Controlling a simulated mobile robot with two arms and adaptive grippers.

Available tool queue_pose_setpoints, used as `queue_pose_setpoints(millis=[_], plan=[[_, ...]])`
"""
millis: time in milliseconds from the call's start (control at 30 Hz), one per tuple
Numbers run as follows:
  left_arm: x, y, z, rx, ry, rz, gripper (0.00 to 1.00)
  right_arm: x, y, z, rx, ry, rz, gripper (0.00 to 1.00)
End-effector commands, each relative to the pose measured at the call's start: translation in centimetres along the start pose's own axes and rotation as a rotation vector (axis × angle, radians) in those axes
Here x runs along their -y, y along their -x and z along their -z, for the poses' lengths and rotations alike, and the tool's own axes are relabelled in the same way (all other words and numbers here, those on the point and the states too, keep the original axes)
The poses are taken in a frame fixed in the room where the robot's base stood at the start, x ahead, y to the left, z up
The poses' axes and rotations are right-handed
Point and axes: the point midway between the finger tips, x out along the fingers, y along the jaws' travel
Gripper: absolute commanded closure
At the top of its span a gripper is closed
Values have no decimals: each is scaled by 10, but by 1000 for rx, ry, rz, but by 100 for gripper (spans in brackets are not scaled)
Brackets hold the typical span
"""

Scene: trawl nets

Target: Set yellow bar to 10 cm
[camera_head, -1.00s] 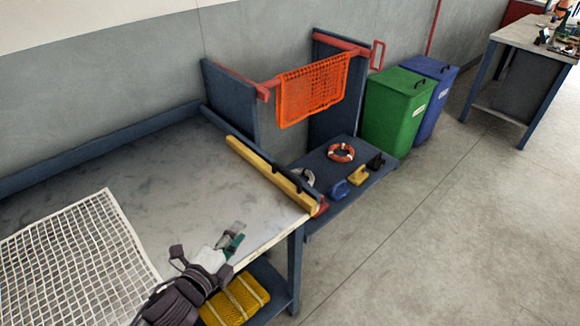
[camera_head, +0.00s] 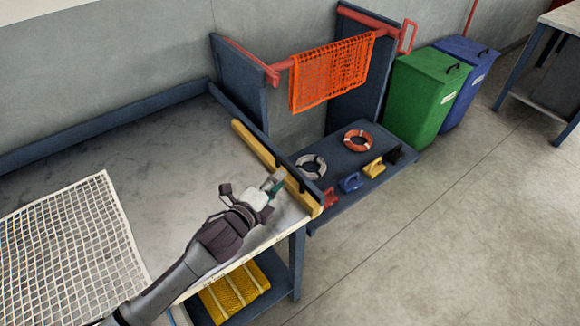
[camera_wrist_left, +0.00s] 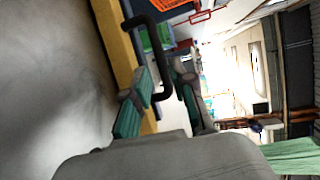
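The yellow bar (camera_head: 256,146) lies along the right edge of the grey table and runs diagonally. Dark handles stand on it. My left gripper (camera_head: 274,182) is over the table's right part, close beside the bar's near half. In the left wrist view, the yellow bar (camera_wrist_left: 116,45) crosses at upper left, and a black bent handle (camera_wrist_left: 158,40) reaches down between the two separated fingers of the left gripper (camera_wrist_left: 160,100). Whether either finger touches the handle I cannot tell. No scale on the bar is readable. My right gripper is out of view.
A white net (camera_head: 70,245) covers the table's left part. Beyond the bar, a low blue shelf holds rings and small coloured weights. An orange net (camera_head: 330,72) hangs from a red rail. Green (camera_head: 425,95) and blue (camera_head: 467,80) bins stand to the right. The floor there is clear.

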Motion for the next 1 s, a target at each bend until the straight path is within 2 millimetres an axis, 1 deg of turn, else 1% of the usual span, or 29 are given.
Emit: queue_pose_setpoints(millis=[33,100,200,300,500,767,900,1000], plan=[[2,-12,1,0,1,2,75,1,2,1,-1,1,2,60],[1,-25,0,0,1,0,75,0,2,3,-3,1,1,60],[1,-41,1,-1,1,0,75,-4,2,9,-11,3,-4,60],[0,-52,1,-1,1,-1,75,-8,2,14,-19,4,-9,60],[0,-62,1,-1,-1,0,75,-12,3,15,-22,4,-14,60],[0,-63,1,-1,0,-1,75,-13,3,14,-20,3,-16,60],[0,-63,0,-1,0,-1,99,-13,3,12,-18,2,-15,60],[0,-63,0,-1,0,-1,100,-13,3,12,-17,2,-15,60]])
